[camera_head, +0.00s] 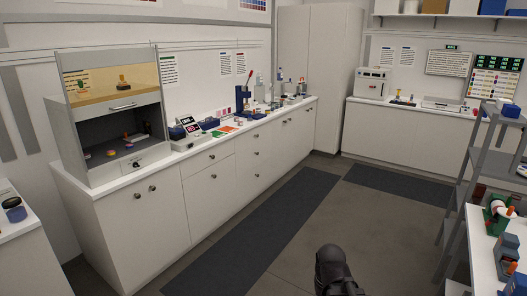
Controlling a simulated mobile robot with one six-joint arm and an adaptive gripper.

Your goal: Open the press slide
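A blue press with a raised red lever (241,99) stands on the long white counter, near the middle of the back wall. It is small and far off, and I cannot make out a slide on it or tell whether one is open or shut. A dark rounded part of my own arm shows at the bottom, right of centre, over the floor. My gripper's fingers are not visible. The arm part is well away from the press, with open floor between.
A hood with a raised sash (118,100) stands at the counter's left end. Dark mats (265,232) lie along the cabinets. A grey shelf rack (467,185) and a white table (480,250) with a green device (499,208) crowd the right. The middle floor is clear.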

